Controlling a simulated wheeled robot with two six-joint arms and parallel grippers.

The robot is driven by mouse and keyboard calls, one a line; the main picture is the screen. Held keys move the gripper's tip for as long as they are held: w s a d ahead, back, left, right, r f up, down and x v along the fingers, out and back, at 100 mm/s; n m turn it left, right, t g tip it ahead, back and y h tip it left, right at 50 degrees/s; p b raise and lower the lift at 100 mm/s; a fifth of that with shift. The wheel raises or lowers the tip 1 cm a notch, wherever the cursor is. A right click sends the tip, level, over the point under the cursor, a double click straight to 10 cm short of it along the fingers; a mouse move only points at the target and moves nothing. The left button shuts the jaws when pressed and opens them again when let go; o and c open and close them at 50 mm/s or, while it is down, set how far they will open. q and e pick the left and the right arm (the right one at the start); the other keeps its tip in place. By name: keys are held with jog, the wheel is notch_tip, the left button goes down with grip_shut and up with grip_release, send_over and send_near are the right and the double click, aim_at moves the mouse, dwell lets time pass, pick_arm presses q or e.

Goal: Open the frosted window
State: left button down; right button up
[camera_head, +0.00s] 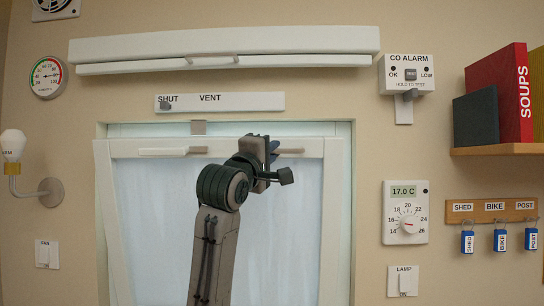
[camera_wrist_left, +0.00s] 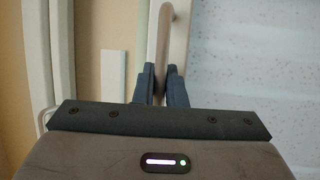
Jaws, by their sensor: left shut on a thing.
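The frosted window (camera_head: 150,230) fills the lower middle of the head view, a pale pane in a white sash (camera_head: 125,148). The sash's top edge looks tilted out towards me, with a pale gap above it inside the frame. A grey bar handle (camera_head: 291,151) runs along the sash's top rail, its middle hidden by my arm. My left gripper (camera_head: 268,150) is at this handle. In the left wrist view its dark fingers (camera_wrist_left: 160,85) are shut on the handle (camera_wrist_left: 162,40). My right gripper is out of view.
A vent slider (camera_head: 235,101) and a long white vent cover (camera_head: 220,52) are above the window. To the right are a CO alarm (camera_head: 404,74), a thermostat (camera_head: 405,212), a book shelf (camera_head: 495,149) and a key rack (camera_head: 490,211). A wall lamp (camera_head: 50,190) is at left.

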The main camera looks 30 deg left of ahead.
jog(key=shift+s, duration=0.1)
pick_arm(q)
jog(key=c, duration=1.6)
grip_release()
jog(key=shift+w, duration=0.1)
jog(key=shift+o, duration=0.5)
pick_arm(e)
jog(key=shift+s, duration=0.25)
